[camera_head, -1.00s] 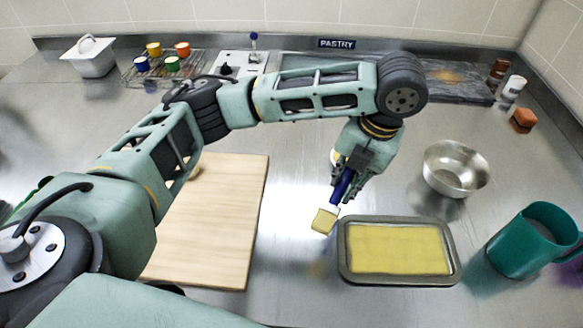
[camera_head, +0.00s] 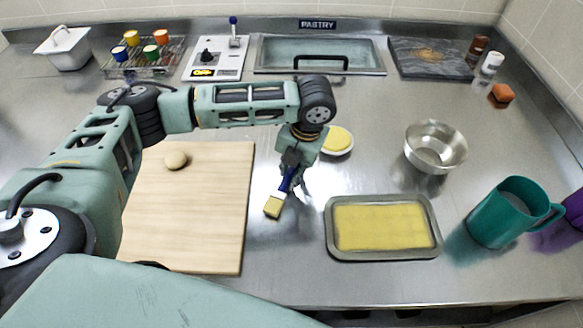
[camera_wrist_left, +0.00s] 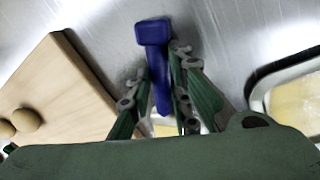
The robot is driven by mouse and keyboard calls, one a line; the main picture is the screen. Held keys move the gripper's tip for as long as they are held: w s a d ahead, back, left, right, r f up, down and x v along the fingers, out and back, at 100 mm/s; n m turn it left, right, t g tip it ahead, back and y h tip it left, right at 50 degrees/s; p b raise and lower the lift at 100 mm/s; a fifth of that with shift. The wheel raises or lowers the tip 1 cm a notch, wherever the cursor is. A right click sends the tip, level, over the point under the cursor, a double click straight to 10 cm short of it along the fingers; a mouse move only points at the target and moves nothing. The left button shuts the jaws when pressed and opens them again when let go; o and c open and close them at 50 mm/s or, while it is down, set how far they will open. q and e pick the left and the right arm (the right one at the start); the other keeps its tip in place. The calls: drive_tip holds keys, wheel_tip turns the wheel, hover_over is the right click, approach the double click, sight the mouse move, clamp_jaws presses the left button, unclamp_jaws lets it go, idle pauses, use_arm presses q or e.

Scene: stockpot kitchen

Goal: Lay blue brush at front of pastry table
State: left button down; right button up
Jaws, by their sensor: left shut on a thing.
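The blue brush (camera_head: 286,181) has a blue handle and a pale yellow head. My left gripper (camera_head: 292,178) is shut on its handle, above the metal table (camera_head: 290,255) between the wooden board and the yellow-filled tray. The brush is tilted, with its head toward the front of the table. In the left wrist view the blue handle (camera_wrist_left: 155,60) runs between the fingers of the left gripper (camera_wrist_left: 166,95). I cannot tell whether the head touches the table. My right gripper is not in view.
A wooden board (camera_head: 190,225) with a dough ball (camera_head: 176,159) lies at left. A tray (camera_head: 383,255) of yellow filling, a steel bowl (camera_head: 435,147) and a teal jug (camera_head: 500,215) stand at right. A small yellow-topped dish (camera_head: 338,141) is behind the gripper. The front edge strip is bare.

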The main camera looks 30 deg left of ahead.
use_arm(q)
drive_tip(key=c, duration=1.6)
unclamp_jaws()
drive_tip(key=shift+r, duration=0.1)
drive_tip(key=r, duration=0.4)
drive_tip(key=d+r, duration=0.1)
drive_tip(key=r, duration=0.2)
drive_tip(key=d+r+b, duration=0.1)
drive_tip(key=r, duration=0.3)
drive_tip(key=shift+d+r, duration=0.2)
drive_tip(key=shift+r, duration=0.15)
drive_tip(key=shift+f, duration=0.1)
